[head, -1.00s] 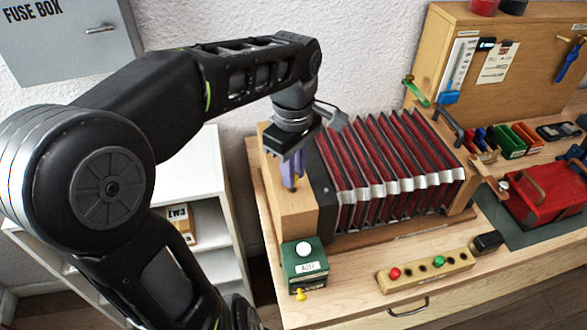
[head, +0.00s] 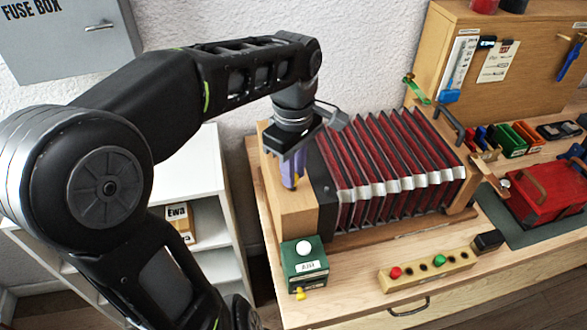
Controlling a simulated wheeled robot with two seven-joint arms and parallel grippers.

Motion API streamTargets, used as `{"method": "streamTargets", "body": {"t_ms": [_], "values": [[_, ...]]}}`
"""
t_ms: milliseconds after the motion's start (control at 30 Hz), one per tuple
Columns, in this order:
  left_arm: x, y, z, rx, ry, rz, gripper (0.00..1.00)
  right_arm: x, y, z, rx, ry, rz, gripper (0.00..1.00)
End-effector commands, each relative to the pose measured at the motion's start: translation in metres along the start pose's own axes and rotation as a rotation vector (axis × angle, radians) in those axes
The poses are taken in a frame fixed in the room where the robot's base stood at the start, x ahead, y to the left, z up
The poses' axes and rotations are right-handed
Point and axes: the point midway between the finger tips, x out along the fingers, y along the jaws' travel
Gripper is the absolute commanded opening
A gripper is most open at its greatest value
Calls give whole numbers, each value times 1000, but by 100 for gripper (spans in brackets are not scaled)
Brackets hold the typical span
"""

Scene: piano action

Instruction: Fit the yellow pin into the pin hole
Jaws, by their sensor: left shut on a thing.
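My left gripper (head: 294,168) has purplish fingers and points down over the wooden block (head: 290,212) at the left end of the red bellows. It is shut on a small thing. A yellowish tip, seemingly the yellow pin (head: 291,187), shows at the finger ends, and the fingers hide the rest. I cannot tell whether the tip touches the block or sits in a hole; no pin hole is clearly visible there. My right gripper is not in view.
The red bellows (head: 385,170) stand just right of the gripper. A green box (head: 304,265) with a white knob and a small yellow part is in front. A wooden strip (head: 455,263) carries red and green pegs. The bench top between them is clear.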

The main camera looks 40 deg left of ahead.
Motion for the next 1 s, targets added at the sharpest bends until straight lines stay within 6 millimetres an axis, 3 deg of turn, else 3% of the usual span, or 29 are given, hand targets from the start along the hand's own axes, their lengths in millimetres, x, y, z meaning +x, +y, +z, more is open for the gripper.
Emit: {"method": "streamTargets", "body": {"t_ms": [733, 767, 1000], "values": [[7, 0, 0, 0, 0, 0, 0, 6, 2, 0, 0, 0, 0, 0], [7, 0, 0, 0, 0, 0, 22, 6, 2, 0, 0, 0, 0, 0], [7, 0, 0, 0, 0, 0, 41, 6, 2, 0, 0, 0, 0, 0]]}}
